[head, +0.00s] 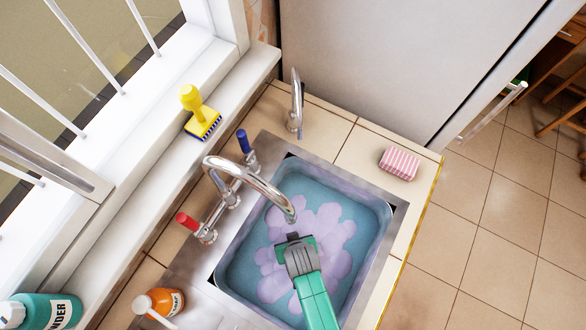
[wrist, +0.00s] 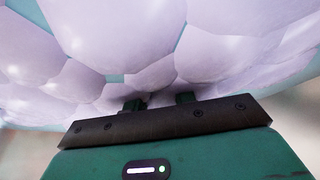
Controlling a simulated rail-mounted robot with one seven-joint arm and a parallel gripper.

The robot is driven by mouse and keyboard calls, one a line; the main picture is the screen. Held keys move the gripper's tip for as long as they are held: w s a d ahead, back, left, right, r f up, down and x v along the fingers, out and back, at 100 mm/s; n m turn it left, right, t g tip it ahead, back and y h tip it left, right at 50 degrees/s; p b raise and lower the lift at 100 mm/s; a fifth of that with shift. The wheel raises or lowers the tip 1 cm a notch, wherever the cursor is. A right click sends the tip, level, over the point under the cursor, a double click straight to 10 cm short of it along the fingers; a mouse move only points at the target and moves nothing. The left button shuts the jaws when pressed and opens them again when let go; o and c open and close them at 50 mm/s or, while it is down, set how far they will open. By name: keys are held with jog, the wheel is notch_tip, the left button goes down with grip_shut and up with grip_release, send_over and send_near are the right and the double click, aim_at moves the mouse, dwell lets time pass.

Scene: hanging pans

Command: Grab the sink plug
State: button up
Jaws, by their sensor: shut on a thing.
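The sink (head: 372,245) is filled with blue water and pale lilac foam (head: 335,228). My gripper (head: 294,240) reaches down into the foam near the middle of the sink. In the wrist view, the two dark green fingers of my gripper (wrist: 160,101) go into large foam bubbles (wrist: 120,35), and their tips are hidden. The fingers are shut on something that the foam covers. The sink plug cannot be seen in either view.
A chrome tap (head: 262,181) arches over the sink's left side, close to my gripper, with red (head: 187,221) and blue (head: 243,140) handles. A pink striped sponge (head: 399,164) lies on the right counter.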

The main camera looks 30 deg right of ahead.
notch_tip(320, 180, up, 10)
jog(key=shift+p, duration=1.2)
